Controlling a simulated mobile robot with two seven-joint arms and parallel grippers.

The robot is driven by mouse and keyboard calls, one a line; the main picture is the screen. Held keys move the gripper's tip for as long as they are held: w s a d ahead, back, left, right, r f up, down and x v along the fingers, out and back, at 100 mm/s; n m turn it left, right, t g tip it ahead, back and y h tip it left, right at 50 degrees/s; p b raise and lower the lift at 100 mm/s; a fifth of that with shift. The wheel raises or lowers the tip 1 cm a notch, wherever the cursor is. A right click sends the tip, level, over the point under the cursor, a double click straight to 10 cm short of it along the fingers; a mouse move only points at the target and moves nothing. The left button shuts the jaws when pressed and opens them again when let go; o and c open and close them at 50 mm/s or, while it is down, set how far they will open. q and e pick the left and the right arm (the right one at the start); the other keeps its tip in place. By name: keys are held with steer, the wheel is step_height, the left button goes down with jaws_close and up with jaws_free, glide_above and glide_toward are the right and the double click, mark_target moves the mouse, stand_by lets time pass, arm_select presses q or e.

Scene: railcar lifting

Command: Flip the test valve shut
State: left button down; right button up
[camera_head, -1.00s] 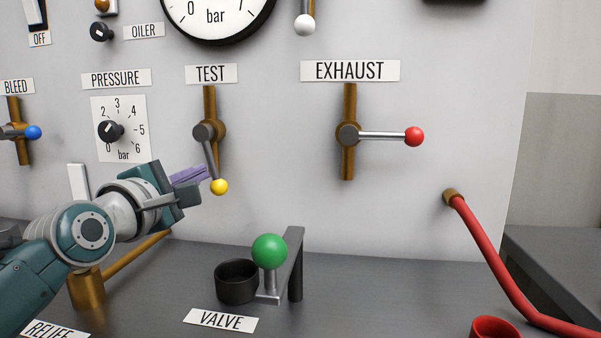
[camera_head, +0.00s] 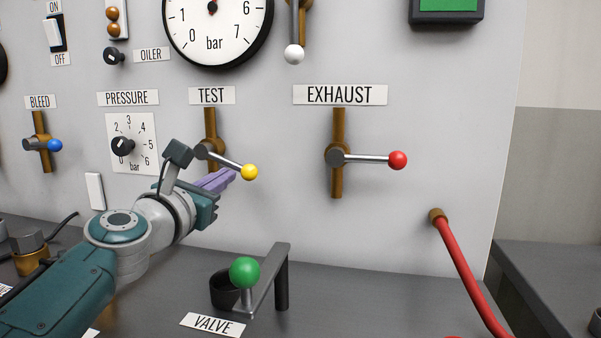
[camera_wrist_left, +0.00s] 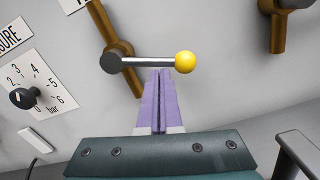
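The test valve is a vertical brass pipe with a grey lever (camera_head: 226,160) that ends in a yellow ball (camera_head: 249,172), below the TEST label (camera_head: 212,96). The lever points right and slightly down. My left gripper (camera_head: 228,176) is just under the lever, near the yellow ball. In the left wrist view its purple fingers (camera_wrist_left: 160,75) are closed together, with nothing between them. Their tips are at the underside of the lever, left of the yellow ball (camera_wrist_left: 185,62). I cannot tell for sure whether they touch it. My right gripper is not in view.
The exhaust valve lever with a red ball (camera_head: 398,160) points right, to the right of the test valve. The pressure knob (camera_head: 123,146) is to the left. A green ball handle (camera_head: 244,272) stands on the bench below. A red hose (camera_head: 466,270) hangs at the right.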

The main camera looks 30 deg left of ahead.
arm_select(q)
steer(key=shift+w+d+r+n+p, duration=0.1)
steer(key=shift+d+r+n+p, duration=0.1)
steer(key=shift+r+n+p, duration=0.55)
steer(key=shift+d+r+n+p, duration=0.2)
steer(key=shift+n+p, duration=0.1)
steer(key=shift+n, duration=0.75)
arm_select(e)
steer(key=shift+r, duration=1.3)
